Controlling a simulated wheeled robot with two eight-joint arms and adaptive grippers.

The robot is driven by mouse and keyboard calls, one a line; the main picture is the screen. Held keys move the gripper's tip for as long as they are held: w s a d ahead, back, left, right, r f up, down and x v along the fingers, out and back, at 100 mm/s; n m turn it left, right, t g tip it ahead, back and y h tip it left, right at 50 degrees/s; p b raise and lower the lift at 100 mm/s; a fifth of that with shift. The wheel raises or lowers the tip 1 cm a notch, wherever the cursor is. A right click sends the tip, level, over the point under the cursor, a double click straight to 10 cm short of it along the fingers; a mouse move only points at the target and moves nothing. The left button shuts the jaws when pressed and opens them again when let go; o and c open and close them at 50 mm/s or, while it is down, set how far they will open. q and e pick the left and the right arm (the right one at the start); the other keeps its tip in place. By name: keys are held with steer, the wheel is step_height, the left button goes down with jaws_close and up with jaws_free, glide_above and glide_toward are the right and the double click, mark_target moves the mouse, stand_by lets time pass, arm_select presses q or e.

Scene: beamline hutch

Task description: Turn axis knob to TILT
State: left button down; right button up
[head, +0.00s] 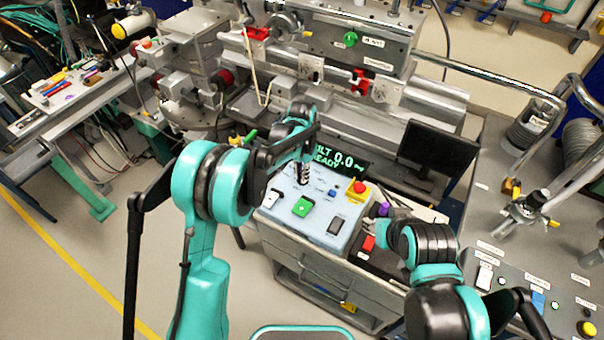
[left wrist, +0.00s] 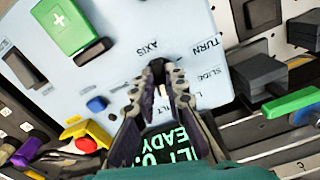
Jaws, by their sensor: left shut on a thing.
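The pale blue control box (head: 318,229) stands on a grey cabinet. My left gripper (head: 303,174) reaches down onto its top face. In the left wrist view the fingertips (left wrist: 160,82) are closed around the small dark axis knob (left wrist: 158,65), which they mostly hide. Printed words AXIS, TURN and SLIDE surround the knob; a third position label is largely covered by a finger. The knob's pointer cannot be made out. The display (head: 341,161) shows green text ending "ILT 0.0" and "READY". My right arm shows at the lower right, but its gripper does not.
The box also carries a green switch (head: 302,207), a white switch (head: 272,197), a black switch (head: 336,225), a blue button (left wrist: 97,104) and a red-and-yellow stop button (head: 358,188). A dark monitor (head: 430,150) stands behind right. Floor is open at left.

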arm_select(q)
steer(key=shift+m, duration=0.5)
steer(key=c, duration=1.6)
jaws_free()
steer(key=shift+o, duration=0.2)
steer(key=shift+r, duration=0.1)
step_height(320, 180, up, 12)
